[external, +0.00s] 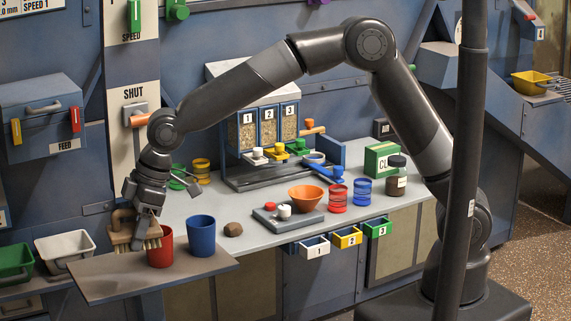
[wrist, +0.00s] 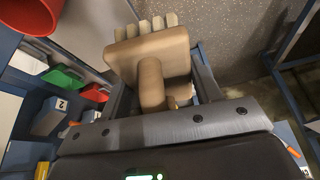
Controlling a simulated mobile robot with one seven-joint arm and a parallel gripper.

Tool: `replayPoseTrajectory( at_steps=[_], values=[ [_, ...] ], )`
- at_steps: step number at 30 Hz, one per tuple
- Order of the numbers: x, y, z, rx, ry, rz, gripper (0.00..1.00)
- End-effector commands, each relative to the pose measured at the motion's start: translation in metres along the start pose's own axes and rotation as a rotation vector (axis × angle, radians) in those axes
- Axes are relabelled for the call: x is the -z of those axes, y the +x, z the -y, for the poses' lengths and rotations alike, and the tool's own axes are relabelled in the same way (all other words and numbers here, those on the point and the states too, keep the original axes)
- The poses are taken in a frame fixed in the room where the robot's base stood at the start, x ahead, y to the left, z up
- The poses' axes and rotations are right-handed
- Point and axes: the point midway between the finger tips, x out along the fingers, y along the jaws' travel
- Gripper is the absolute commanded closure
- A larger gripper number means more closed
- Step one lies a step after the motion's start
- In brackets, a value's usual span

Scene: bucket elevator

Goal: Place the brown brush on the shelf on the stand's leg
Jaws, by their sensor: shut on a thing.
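The brown brush (external: 122,235), with a tan handle block and pale bristles, is in my gripper (external: 150,213). In the wrist view the brush (wrist: 150,55) fills the space between the two fingers of my gripper (wrist: 160,80), handle toward the palm and bristles away. A stand with numbered bins (external: 268,127) is at the back of the bench. I cannot tell which part is the shelf on the stand's leg.
The board (external: 105,288) sticks out at front left. Green (external: 15,262) and white (external: 65,246) trays are at left. An orange bowl (external: 306,198) and jars are on the grey bench (external: 215,205).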

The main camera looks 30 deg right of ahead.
Motion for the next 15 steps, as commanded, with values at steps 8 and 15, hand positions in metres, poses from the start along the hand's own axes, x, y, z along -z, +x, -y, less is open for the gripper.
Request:
replayPoseTrajectory(
  at_steps=[8, 15],
  values=[
    [-0.024, 0.073, 0.053, 0.048, -0.114, 0.0, 0.69],
    [-0.026, 0.086, 0.039, 0.054, -0.133, -0.002, 0.69]
  ],
)
